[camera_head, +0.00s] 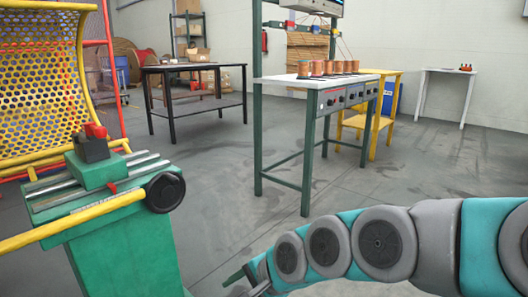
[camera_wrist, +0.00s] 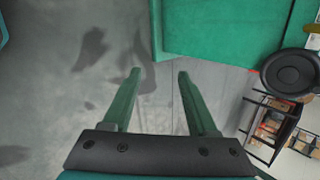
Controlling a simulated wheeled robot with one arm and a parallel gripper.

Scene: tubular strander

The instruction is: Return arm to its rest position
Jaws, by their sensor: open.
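My arm (camera_head: 385,240), teal and grey, reaches in from the right edge of the head view, low over the floor. My gripper (camera_head: 250,279) shows at its left end, partly cut off by the bottom of the picture. In the wrist view my gripper (camera_wrist: 158,90) has its two green fingers apart, with nothing between them but grey floor. A green machine stand (camera_head: 125,250) is to the left of the gripper; its green side also shows at the top of the wrist view (camera_wrist: 220,30). No contact with it is visible.
The stand carries a black handwheel (camera_head: 165,193) and a yellow bar (camera_head: 70,225). A yellow perforated guard (camera_head: 40,90) is behind it. A workbench (camera_head: 330,85) with copper-coloured spools stands mid-room, beside a yellow table (camera_head: 385,118). A black table (camera_head: 195,67) is farther back. Open floor (camera_head: 240,200) lies between.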

